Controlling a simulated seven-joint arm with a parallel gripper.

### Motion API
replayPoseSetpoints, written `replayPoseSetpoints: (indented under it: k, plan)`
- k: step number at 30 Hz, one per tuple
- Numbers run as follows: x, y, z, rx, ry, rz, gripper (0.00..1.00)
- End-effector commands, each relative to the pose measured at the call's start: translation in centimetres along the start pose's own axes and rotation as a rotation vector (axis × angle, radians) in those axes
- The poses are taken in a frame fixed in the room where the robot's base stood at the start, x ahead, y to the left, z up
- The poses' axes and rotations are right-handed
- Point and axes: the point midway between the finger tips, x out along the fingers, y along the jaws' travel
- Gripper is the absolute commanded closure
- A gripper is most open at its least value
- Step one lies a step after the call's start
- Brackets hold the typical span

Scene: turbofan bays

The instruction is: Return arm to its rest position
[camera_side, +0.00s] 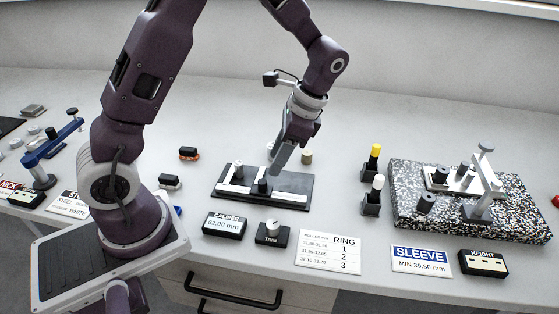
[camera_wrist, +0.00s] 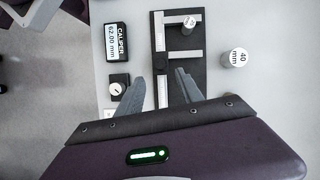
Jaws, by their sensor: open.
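My gripper (camera_side: 277,170) hangs low over the black caliper plate (camera_side: 292,197) in the side view, fingers pointing down. In the wrist view, the two fingers of my gripper (camera_wrist: 160,90) stand apart with nothing seen between them but the plate and its light bar. A pale-topped cylinder (camera_side: 237,168) stands at the plate's left part. A dark cylinder (camera_side: 263,187) stands near my fingertips; I cannot tell whether they touch. A cylinder marked 40 mm (camera_wrist: 238,57) stands off the plate in the wrist view.
The caliper display (camera_side: 226,223) reads 62.00 mm, with a TRIM knob (camera_side: 272,232) beside it. Yellow-topped (camera_side: 375,158) and white-topped (camera_side: 373,196) posts stand right of the plate. A speckled block (camera_side: 410,228) carries a height gauge. A blue fixture (camera_side: 52,151) is at left.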

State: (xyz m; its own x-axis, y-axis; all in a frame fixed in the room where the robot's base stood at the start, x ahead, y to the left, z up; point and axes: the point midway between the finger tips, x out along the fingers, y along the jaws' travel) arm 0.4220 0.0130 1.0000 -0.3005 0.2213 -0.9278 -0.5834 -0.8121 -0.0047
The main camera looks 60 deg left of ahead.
Motion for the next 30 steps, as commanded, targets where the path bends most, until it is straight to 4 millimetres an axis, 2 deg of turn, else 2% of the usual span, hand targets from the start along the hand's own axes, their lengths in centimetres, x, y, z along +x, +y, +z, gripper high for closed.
replayPoseSetpoints:
  k: [2,5,6,9,11,15,18,22,30]
  plan:
    - [-1.6,0.5,0.8,-0.035,0.046,-0.011,0.57]
    - [-5.5,2.3,3.2,-0.141,0.176,-0.033,0.57]
    - [-7.2,3.4,4.5,-0.195,0.241,-0.040,0.57]
    - [-10.1,6.5,8.1,-0.329,0.410,-0.052,0.57]
    - [-11.2,8.4,10.1,-0.407,0.513,-0.055,0.57]
    - [-11.7,12.2,13.5,-0.551,0.712,-0.046,0.57]
    - [-11.3,13.7,14.7,-0.612,0.800,-0.037,0.57]
    - [-11.1,14.4,15.2,-0.643,0.843,-0.029,0.57]
    - [-11.1,14.4,15.2,-0.644,0.844,-0.029,0.57]
